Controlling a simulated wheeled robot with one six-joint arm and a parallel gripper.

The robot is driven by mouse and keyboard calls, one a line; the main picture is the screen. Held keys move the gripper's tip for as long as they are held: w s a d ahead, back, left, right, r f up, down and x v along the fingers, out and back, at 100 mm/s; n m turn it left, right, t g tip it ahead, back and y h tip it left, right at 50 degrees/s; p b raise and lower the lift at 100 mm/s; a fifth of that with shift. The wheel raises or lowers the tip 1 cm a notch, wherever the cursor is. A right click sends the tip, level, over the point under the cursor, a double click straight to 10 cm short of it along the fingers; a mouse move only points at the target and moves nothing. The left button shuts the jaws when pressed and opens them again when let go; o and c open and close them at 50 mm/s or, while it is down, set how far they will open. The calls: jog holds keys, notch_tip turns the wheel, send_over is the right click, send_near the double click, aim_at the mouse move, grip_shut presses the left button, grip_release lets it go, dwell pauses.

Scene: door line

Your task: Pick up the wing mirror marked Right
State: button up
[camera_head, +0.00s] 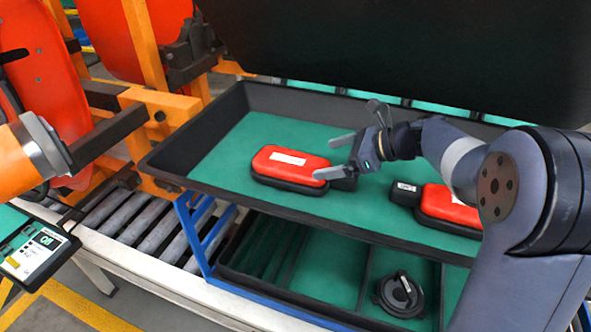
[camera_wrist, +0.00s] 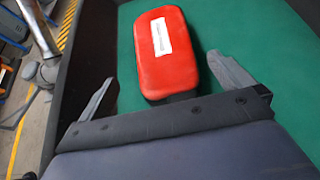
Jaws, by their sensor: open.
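A wing mirror (camera_head: 283,166) with a red cap, black edge and white label lies in the green-lined tray (camera_head: 222,147). The wrist view shows the same red mirror (camera_wrist: 163,73) lying between the fingers, beyond the gripper's base. A second red and black wing mirror (camera_head: 440,206) lies farther right in the tray, partly hidden by my arm; a small white label shows on its black foot. The lettering is too small to read on either mirror. My gripper (camera_head: 338,157) is open and empty above the right end of the first mirror.
A lower compartmented tray (camera_head: 345,285) holds a round black part (camera_head: 400,296). Orange frames (camera_head: 160,110) with red panels, a roller conveyor (camera_head: 150,237) and a tablet (camera_head: 38,250) are at the left. A large dark panel (camera_head: 400,50) overhangs the back. The tray's left part is clear.

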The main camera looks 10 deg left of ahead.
aim_at(303, 163)
jog(key=shift+w+a+f, duration=0.4)
jog(key=shift+w+a, duration=0.15)
jog(key=shift+a, duration=0.1)
jog(key=shift+s+f+p+x, duration=0.15)
jog(key=shift+p+x, duration=0.2)
jog(key=shift+x, duration=0.95)
jog(key=shift+s+f+p+x, duration=0.15)
jog(key=shift+p+x, duration=0.2)
jog(key=shift+x, duration=1)
jog(key=shift+d+r, duration=0.1)
jog(key=shift+c, duration=0.4)
jog(key=c, duration=1.2)
jog(key=shift+w+r, duration=0.1)
jog(key=shift+c, duration=0.4)
